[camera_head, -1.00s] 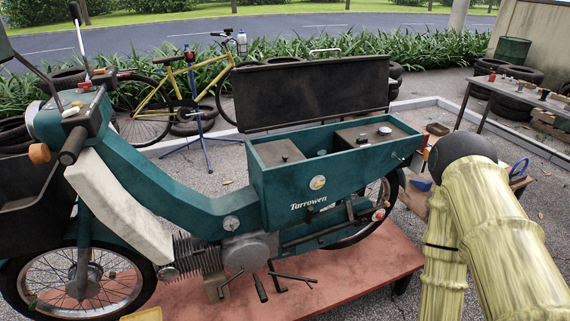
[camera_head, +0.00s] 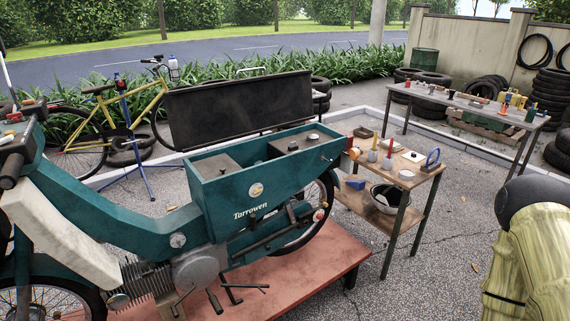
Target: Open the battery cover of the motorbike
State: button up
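The teal motorbike (camera_head: 120,216) stands on a low red platform (camera_head: 325,254), its front wheel at the lower left. A large dark lid (camera_head: 240,108) stands raised upright behind the box. Inside the box are a brown-grey panel (camera_head: 215,165) on the left and a dark block with round caps (camera_head: 293,146) on the right. I cannot tell which part is the battery cover. My arm shows at the lower right, right of the bike and apart from it. My gripper is out of view.
A wooden side table (camera_head: 421,177) with tools and a bucket (camera_head: 386,198) below stands close behind the bike's rear. A long workbench (camera_head: 468,104) and tyres stand further back right. A yellow bicycle (camera_head: 110,125) is behind left. Gravel right of the platform is clear.

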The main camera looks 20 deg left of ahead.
aim_at(211, 167)
jog(key=z, duration=0.6)
jog(key=i, duration=0.7)
jog(key=u, duration=2.65)
